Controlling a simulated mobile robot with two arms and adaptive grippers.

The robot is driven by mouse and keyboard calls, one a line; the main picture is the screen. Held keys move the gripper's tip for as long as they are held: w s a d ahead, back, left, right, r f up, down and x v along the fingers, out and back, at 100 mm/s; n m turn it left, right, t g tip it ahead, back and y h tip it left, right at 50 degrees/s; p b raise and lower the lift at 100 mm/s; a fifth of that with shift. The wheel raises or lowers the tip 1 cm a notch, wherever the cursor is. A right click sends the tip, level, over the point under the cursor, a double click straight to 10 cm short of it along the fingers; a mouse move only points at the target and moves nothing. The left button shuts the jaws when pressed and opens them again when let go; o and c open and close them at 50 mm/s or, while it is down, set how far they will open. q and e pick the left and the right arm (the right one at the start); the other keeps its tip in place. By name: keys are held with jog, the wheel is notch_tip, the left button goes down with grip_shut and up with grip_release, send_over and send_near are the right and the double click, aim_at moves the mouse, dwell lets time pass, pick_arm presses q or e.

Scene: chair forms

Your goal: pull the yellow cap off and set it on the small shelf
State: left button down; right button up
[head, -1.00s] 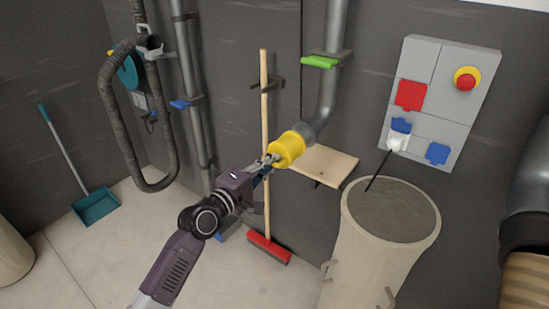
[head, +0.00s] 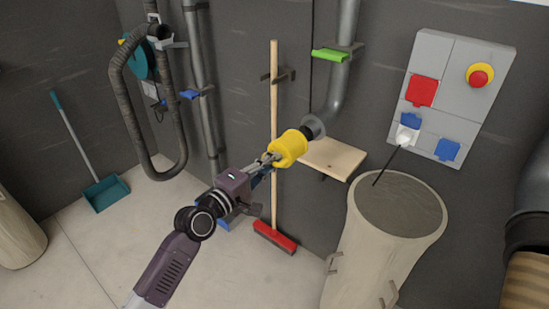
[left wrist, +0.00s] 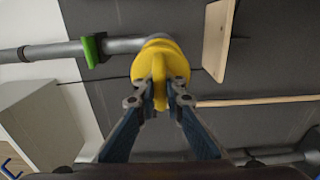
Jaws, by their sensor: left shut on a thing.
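The yellow cap (head: 286,150) is in front of the lower end of the bent grey pipe (head: 330,105). A dark section shows between the cap and the pipe's grey rim; I cannot tell whether they still touch. My left gripper (head: 268,159) is shut on the cap's ridge; in the left wrist view its fingertips (left wrist: 160,103) pinch the yellow cap (left wrist: 160,62) from both sides. The small wooden shelf (head: 335,158) is on the wall just right of the cap and looks empty. It also shows in the left wrist view (left wrist: 217,40). My right gripper is not in view.
A broom (head: 274,100) leans on the wall just behind my left gripper. A large open bin (head: 375,255) stands below and right of the shelf. A grey socket panel (head: 460,60) hangs at the right. A green lever (head: 329,55) sits on the pipe above.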

pick_arm(q)
jog(key=shift+s+a, duration=0.1)
jog(key=p+v, duration=0.1)
jog(key=v, duration=0.3)
jog(key=shift+s+a+r, duration=0.1)
jog(key=shift+s+a, duration=0.1)
jog(key=shift+s, duration=0.15)
dwell(0.3)
